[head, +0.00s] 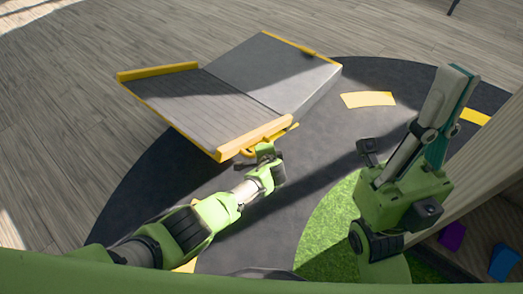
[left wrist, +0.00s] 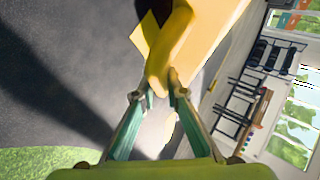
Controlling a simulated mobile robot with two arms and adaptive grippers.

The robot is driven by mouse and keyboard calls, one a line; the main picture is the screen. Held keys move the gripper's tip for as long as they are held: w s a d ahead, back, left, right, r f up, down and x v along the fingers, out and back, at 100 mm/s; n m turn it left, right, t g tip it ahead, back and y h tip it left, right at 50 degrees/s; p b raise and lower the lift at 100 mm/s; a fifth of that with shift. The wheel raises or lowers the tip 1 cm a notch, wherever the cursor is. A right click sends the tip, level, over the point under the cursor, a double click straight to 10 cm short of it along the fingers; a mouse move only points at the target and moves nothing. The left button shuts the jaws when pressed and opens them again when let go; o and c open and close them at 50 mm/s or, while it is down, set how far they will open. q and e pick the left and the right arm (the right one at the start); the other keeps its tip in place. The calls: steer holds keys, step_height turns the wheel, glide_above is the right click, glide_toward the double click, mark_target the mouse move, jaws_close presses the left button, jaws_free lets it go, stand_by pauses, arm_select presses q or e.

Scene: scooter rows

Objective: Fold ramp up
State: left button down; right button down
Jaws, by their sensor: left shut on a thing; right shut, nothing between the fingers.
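The ramp (head: 190,102) is a grey ridged panel with yellow rims along its left and right sides. It is hinged to a grey block (head: 275,65) behind it and looks laid out, sloping away from the block. My left gripper (head: 266,150) is at the ramp's near right corner, by the yellow rim. In the left wrist view, its fingertips (left wrist: 160,88) are shut on a yellow handle (left wrist: 168,45). My right gripper (head: 456,72) is raised at the right, its fingers together and empty, well apart from the ramp.
Dark round matting with yellow markings (head: 368,99) lies under the ramp, with green turf (head: 325,225) nearer me. A wooden unit (head: 490,165) stands close at the right, with a purple block (head: 452,236) and a blue block (head: 503,262) below. The wooden floor at left is clear.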

arm_select(q)
steer(key=shift+w+d+r, duration=0.1)
steer(key=shift+w+r, duration=0.15)
steer(key=shift+r, duration=0.1)
steer(key=c, duration=2)
jaws_free()
steer(key=shift+f, duration=0.1)
steer(key=shift+s, duration=0.15)
steer(key=shift+v, duration=5.9)
steer(key=shift+s+f, duration=0.1)
steer(key=shift+f, duration=0.1)
